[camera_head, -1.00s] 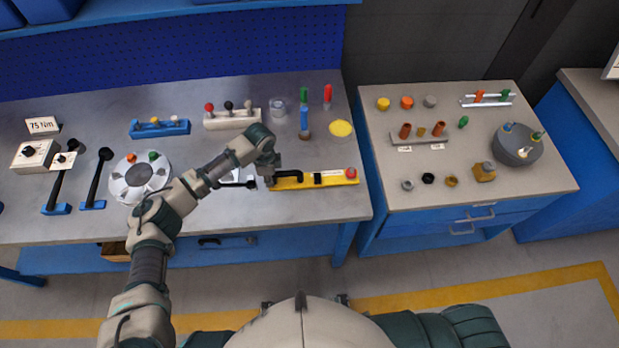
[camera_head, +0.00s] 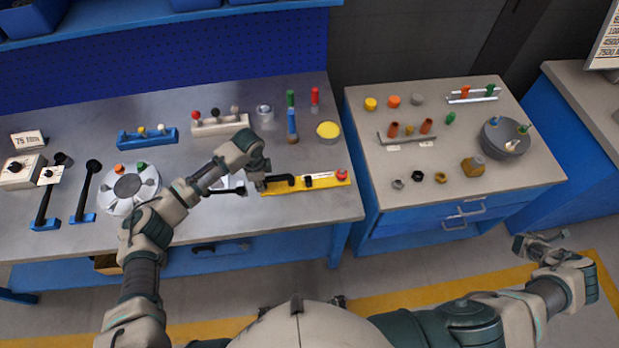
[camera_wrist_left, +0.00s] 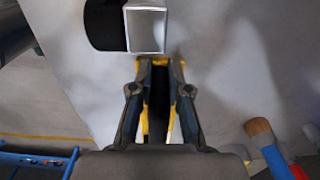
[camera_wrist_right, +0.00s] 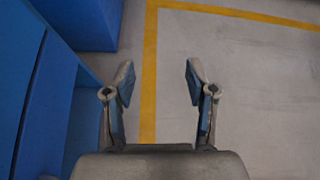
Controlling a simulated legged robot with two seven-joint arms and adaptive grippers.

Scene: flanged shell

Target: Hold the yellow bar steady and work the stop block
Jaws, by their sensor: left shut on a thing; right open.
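The yellow bar (camera_head: 318,185) lies along the front of the left bench, with a black handle (camera_head: 282,183) near its left end. A small black-and-white block (camera_head: 308,182) sits mid-bar, perhaps the stop block; a red knob (camera_head: 342,174) is at the right end. My left gripper (camera_head: 262,185) is shut at the bar's left end. In the left wrist view, its fingers (camera_wrist_left: 160,64) close around something dark with yellow beside it; the exact grip is partly hidden. My right gripper (camera_head: 540,240) is open and empty, over the floor in front of the right bench; its fingers (camera_wrist_right: 159,75) show spread.
The right bench (camera_head: 365,150) carries bolts, nuts, coloured caps and a round grey fixture (camera_head: 505,139). A yellow dish (camera_head: 328,130) and upright red and green handles stand behind the bar. A blue cabinet (camera_wrist_right: 85,110) is close left of my right gripper.

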